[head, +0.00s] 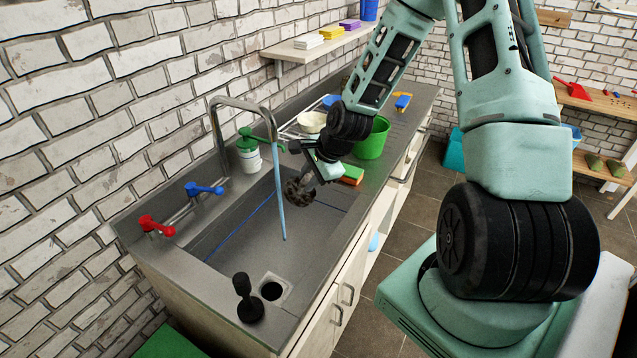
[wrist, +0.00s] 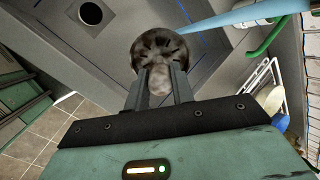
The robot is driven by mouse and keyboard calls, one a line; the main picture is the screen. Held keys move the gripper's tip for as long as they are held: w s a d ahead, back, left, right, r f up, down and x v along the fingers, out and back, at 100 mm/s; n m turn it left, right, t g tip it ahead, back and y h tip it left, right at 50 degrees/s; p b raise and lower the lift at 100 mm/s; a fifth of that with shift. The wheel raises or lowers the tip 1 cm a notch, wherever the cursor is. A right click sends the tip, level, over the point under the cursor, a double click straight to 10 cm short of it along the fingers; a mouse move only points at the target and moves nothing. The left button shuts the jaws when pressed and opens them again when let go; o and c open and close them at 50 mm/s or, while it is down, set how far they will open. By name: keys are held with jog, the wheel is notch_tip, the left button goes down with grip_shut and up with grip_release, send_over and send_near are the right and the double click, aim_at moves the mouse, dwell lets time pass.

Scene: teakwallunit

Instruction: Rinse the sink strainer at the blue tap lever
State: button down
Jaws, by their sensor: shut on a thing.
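The sink strainer (head: 298,192) is round, dark and stained, and is held over the basin. In the wrist view the strainer (wrist: 160,50) sits at the fingertips. My gripper (wrist: 160,80) is shut on its pale knob. A stream of water (head: 279,190) falls from the tap spout (head: 240,103) into the sink basin (head: 265,252). In the head view the strainer is just right of the stream; in the wrist view the water (wrist: 245,15) passes close to its upper right edge. I cannot tell whether they touch. The blue tap lever (head: 205,189) and the red tap lever (head: 155,226) are on the wall side.
A black plunger-like tool (head: 247,298) stands beside the open drain hole (head: 272,290). A green soap pump bottle (head: 248,152) stands behind the basin. A green bucket (head: 373,138) and a sponge (head: 352,174) are on the counter near my wrist. The basin's middle is clear.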

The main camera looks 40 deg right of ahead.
aim_at(290, 178)
jog(key=shift+w+a+f+b, duration=0.2)
jog(key=shift+w+a, duration=0.15)
jog(key=shift+w, duration=0.45)
jog(key=shift+w+a+f+b, duration=0.15)
jog(key=shift+w+a, duration=0.15)
jog(key=shift+w, duration=0.55)
jog(key=shift+w+a+f+b, duration=0.1)
jog(key=shift+w+a+f, duration=0.2)
jog(key=shift+w, duration=0.5)
jog(key=shift+r, duration=0.1)
jog(key=shift+d, duration=0.1)
jog(key=shift+w+d, duration=0.25)
jog(key=shift+d, duration=0.15)
jog(key=shift+s+a, duration=0.1)
jog(key=shift+a, duration=0.05)
jog(key=shift+s+a, duration=0.15)
jog(key=shift+a, duration=0.25)
jog(key=shift+w+d, duration=0.2)
jog(key=shift+d, duration=0.35)
